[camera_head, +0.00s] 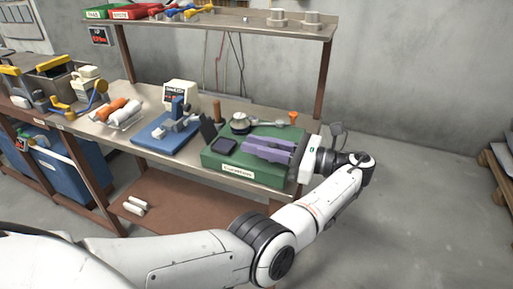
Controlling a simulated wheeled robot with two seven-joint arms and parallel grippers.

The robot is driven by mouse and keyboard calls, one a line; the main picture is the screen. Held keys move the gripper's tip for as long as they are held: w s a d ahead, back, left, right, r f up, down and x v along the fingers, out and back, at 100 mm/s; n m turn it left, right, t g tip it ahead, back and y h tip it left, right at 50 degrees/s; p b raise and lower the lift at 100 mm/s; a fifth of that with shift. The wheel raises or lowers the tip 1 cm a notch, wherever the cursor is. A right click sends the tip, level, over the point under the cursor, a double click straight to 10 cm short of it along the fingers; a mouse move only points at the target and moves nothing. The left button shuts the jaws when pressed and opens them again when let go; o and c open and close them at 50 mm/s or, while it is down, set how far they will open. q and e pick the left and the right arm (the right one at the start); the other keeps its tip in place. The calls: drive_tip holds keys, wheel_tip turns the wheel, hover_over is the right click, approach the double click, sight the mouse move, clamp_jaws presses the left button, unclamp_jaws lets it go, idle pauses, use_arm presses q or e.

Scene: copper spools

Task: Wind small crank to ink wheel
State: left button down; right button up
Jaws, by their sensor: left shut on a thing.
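A green unit (225,164) with a white label on its front stands on the bench's right end. On it are a round metal wheel (240,122), a light bar running right from it, an orange knob (293,117) and a dark upright plate (208,129). My left gripper (250,150) reaches in from the right, low over the unit. Its long purple fingers point left and are shut on a small part, seemingly the small crank, which they hide. I cannot tell which part is the ink wheel. My right gripper is not in view.
A blue-based device (165,140) and a white box with a display (182,95) stand left of the unit. Orange and white rolls (120,110) lie farther left. A shelf (230,28) with bins and spools runs above.

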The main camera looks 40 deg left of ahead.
use_arm(q)
drive_tip(key=shift+g, duration=0.3)
idle(0.4)
drive_tip(key=c, duration=1.6)
unclamp_jaws()
drive_tip(key=shift+c, duration=0.2)
drive_tip(key=shift+r, duration=0.1)
wheel_tip(320, 180, up, 10)
drive_tip(key=p, duration=0.2)
